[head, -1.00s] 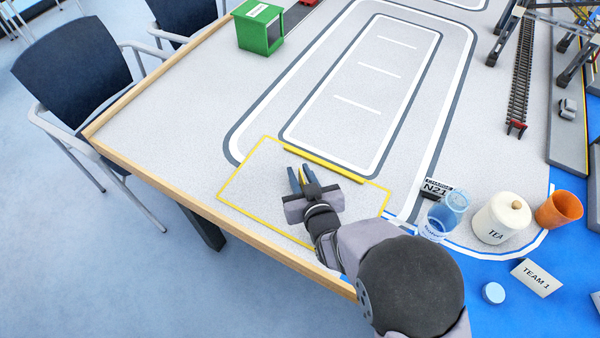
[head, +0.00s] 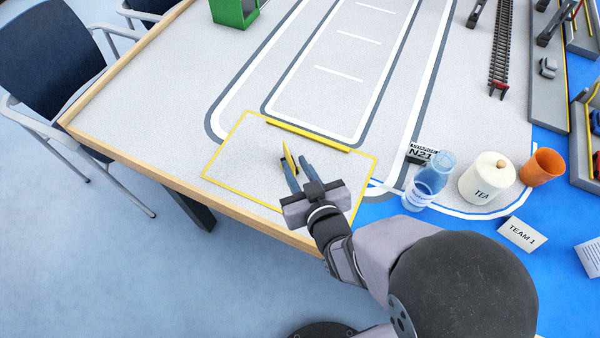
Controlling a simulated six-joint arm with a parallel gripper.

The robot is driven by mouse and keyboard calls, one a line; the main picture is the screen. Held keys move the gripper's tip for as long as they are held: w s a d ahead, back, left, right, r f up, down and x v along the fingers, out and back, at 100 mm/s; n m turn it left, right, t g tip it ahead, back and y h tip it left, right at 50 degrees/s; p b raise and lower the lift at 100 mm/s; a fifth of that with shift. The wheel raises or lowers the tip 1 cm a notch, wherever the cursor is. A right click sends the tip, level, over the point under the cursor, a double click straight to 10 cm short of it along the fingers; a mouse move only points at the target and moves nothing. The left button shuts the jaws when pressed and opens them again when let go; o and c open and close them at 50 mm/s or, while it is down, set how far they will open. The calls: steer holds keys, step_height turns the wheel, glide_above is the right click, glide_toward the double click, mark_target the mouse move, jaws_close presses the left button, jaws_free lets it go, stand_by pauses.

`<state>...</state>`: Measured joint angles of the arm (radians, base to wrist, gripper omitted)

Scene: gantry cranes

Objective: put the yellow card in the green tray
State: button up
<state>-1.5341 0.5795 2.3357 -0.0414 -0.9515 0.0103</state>
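The yellow card (head: 288,156) stands on edge, tilted in the picture, inside the yellow-outlined area near the table's front edge. My gripper (head: 294,161) is over that area with its two dark blue-grey fingers apart. The card shows at the fingertips, close to the left finger, with a gap to the right finger. Its lower part is hidden by the fingers; contact cannot be told. A green open-fronted box (head: 233,13) is cut off by the top edge. No other green container shows, and I cannot tell if this is the tray.
Right of my gripper stand a blue clear cup (head: 432,175), a white TEA jar (head: 485,180), an orange cup (head: 542,167) and a black N21 plate (head: 422,154). A rail track (head: 500,45) is farther right. The marked lane between the outline and green box is clear.

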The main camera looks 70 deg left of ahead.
mark_target(284, 144)
steer(key=shift+o, duration=0.5)
steer(key=shift+v, duration=1.2)
steer(key=shift+y, duration=0.6)
steer(key=shift+f+x, duration=0.15)
steer(key=shift+x, duration=1.05)
steer(key=shift+f+x, duration=0.1)
steer(key=shift+x, duration=1.15)
steer(key=shift+p+x, duration=0.85)
steer(key=shift+x, duration=2.75)
steer(key=shift+d, duration=0.1)
jaws_close()
